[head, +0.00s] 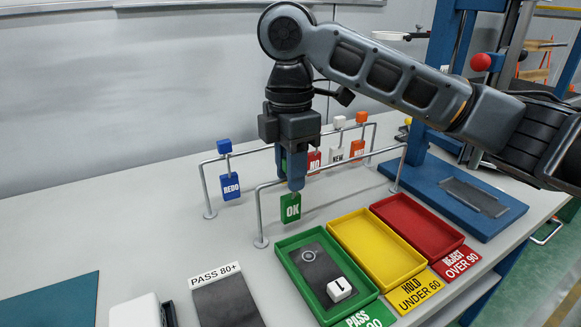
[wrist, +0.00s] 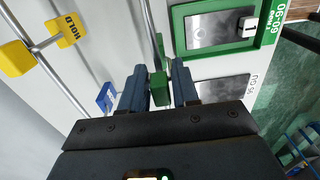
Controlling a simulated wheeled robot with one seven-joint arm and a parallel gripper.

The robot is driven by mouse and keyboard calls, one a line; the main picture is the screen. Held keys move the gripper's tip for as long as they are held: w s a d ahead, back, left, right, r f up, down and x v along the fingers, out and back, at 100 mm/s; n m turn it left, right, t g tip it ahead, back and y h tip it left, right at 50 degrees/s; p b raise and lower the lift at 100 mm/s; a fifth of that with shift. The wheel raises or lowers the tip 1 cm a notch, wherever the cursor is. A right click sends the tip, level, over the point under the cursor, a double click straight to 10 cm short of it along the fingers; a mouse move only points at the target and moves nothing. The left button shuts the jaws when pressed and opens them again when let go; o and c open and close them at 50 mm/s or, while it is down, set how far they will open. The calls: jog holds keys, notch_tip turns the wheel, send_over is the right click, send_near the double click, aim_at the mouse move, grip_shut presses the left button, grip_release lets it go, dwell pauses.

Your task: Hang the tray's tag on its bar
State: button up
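The green OK tag (head: 291,207) hangs upright just below my gripper's fingertips (head: 291,182), at the left part of the front bar (head: 340,165). In the wrist view, its green block (wrist: 159,88) sits between the two blue fingers, and my gripper (wrist: 160,85) looks shut on it. I cannot tell whether the tag's hook rests on the bar. The green tray (head: 285,265) stands in front of the bar and holds a dark plate (head: 316,262) and a white block marked 1 (head: 339,289).
The rear bar (head: 250,152) carries a blue REDO tag (head: 231,188), a yellow HOLD tag (wrist: 70,30) and several others. A yellow tray (head: 375,250) and a red tray (head: 415,228) stand right of the green one. A blue fixture (head: 455,195) is farther right.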

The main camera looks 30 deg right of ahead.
jog(key=o, duration=0.5)
